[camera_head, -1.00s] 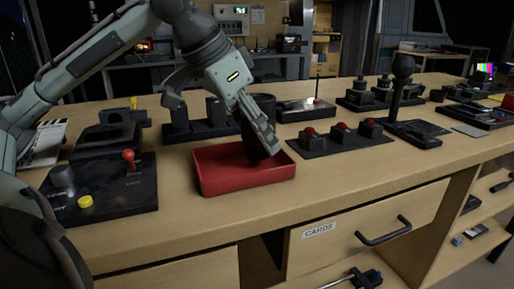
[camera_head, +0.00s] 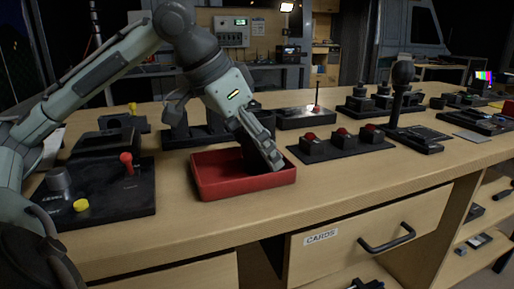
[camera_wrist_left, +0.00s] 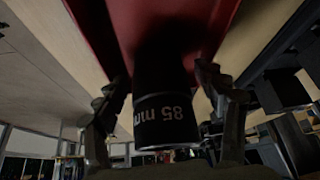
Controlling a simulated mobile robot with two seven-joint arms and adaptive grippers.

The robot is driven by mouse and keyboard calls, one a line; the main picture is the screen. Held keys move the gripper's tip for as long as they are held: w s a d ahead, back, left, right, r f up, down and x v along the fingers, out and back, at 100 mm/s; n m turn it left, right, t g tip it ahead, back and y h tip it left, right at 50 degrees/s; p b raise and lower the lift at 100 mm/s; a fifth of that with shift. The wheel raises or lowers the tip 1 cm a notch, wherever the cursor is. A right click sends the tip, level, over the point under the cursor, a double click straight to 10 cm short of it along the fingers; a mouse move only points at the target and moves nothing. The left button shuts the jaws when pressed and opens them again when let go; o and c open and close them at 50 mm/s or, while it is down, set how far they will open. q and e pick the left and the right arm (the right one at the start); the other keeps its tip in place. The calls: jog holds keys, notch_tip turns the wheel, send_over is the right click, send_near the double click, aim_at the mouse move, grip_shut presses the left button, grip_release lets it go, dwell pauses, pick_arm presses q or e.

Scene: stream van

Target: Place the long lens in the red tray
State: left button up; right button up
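The red tray (camera_head: 230,189) sits near the front of the bench, left of centre. The long lens (camera_head: 252,160) is a dark cylinder in the tray area, partly hidden behind my left gripper (camera_head: 268,160) in the head view. In the left wrist view the lens (camera_wrist_left: 165,112) shows "85 mm" lettering. Whether the lens base touches the tray floor is hidden. My right gripper is not in view.
A black panel with a red-knobbed lever (camera_head: 127,163) and yellow button lies left of the tray. A red-button box (camera_head: 343,140) lies to its right, with a joystick (camera_head: 400,95) beyond. Black holders (camera_head: 190,130) stand behind. The bench front strip is clear.

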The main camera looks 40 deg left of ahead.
pick_arm(q)
jog(key=shift+r, duration=0.25)
jog(key=p+v, duration=0.1)
jog(key=v, duration=1)
jog(key=shift+s+r+p, duration=0.25)
jog(key=shift+r+p, duration=0.05)
jog(key=shift+r, duration=0.05)
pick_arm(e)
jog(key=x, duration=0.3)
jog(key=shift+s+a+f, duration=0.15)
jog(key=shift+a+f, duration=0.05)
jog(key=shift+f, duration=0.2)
pick_arm(q)
jog(key=shift+f, duration=0.15)
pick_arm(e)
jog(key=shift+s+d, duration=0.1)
